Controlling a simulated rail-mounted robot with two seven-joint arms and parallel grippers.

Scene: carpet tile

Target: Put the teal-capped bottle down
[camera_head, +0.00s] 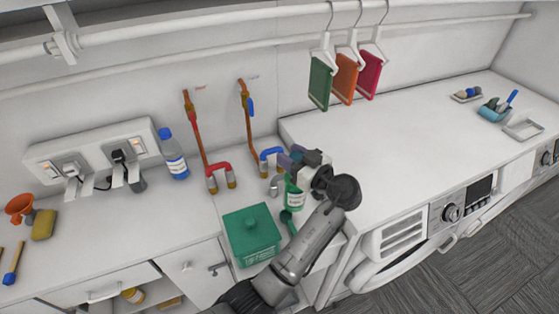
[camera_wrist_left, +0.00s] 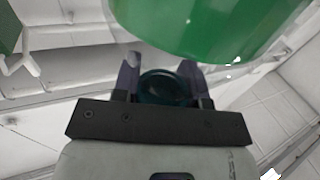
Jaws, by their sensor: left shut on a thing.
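The green bottle with a white label (camera_head: 295,198) is below my left gripper (camera_head: 300,160), beside the green lidded box. My left gripper is shut on its teal cap, which shows as a dark round shape between the fingers (camera_wrist_left: 165,88) in the left wrist view. The green body (camera_wrist_left: 210,25) fills the top of that view. The gripper and wrist hide part of the bottle in the head view. I cannot tell whether its base touches the counter. My right gripper is not in view.
A green lidded box (camera_head: 251,237) and a green scoop (camera_head: 288,222) are close to the bottle. A blue-capped bottle (camera_head: 172,155) is further left. The white worktop (camera_head: 420,140) at right is mostly clear. Coloured cloths (camera_head: 345,80) hang above.

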